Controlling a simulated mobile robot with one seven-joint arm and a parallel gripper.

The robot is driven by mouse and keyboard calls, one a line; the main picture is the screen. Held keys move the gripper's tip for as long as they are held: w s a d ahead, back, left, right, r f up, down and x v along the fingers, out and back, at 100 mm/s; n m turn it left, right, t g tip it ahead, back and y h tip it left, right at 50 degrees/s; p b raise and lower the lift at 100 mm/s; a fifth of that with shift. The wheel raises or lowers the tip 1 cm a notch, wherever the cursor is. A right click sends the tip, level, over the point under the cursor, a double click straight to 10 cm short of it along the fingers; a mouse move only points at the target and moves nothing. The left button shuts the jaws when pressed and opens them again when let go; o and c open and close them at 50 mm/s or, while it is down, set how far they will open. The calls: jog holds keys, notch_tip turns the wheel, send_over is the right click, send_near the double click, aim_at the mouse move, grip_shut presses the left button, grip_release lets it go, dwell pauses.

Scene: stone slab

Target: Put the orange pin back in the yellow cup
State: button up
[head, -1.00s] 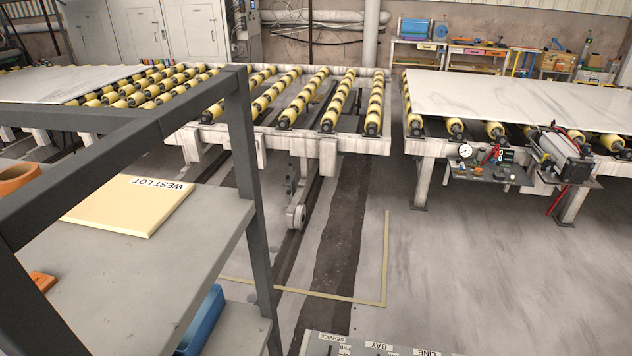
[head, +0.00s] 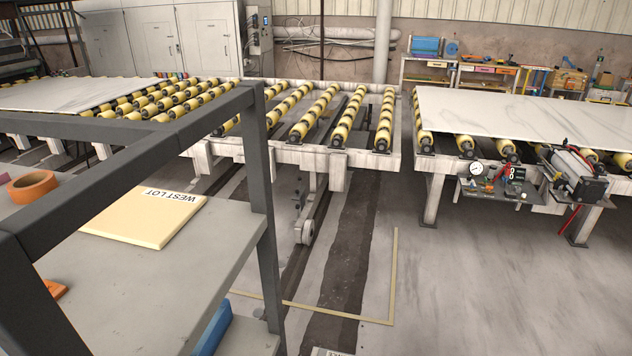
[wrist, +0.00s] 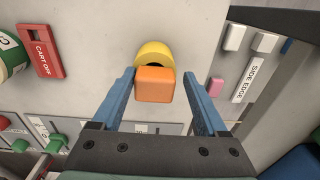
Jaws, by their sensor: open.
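In the wrist view, the orange pin (wrist: 155,88) shows as a block-like orange end between my gripper's two blue fingers. My gripper (wrist: 157,74) is open, with a finger on each side of the pin and a visible gap at least on the right. The yellow cup (wrist: 154,50) is just beyond the pin, its dark opening partly covered by it. I cannot tell whether the pin's lower part is in the cup. The head view shows neither the pin, the cup nor my gripper.
A red "CART OFF" tag (wrist: 47,50) and a green-and-white round item (wrist: 10,55) lie left. A pink block (wrist: 216,87) and a "SIDE EDGE" label (wrist: 249,80) are right. Slider controls (wrist: 55,140) line the near left. A grey shelf (head: 150,285) fills the head view's left.

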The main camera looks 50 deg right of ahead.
jog(key=shift+s+d+r, duration=0.15)
jog(key=shift+d+r, duration=0.05)
jog(key=shift+r, duration=0.3)
jog(key=shift+s+d+r, duration=0.15)
jog(key=shift+d+r, duration=0.05)
jog(key=shift+r, duration=0.3)
notch_tip(320, 180, up, 11)
jog(key=a+b, duration=0.1)
jog(key=shift+w, duration=0.15)
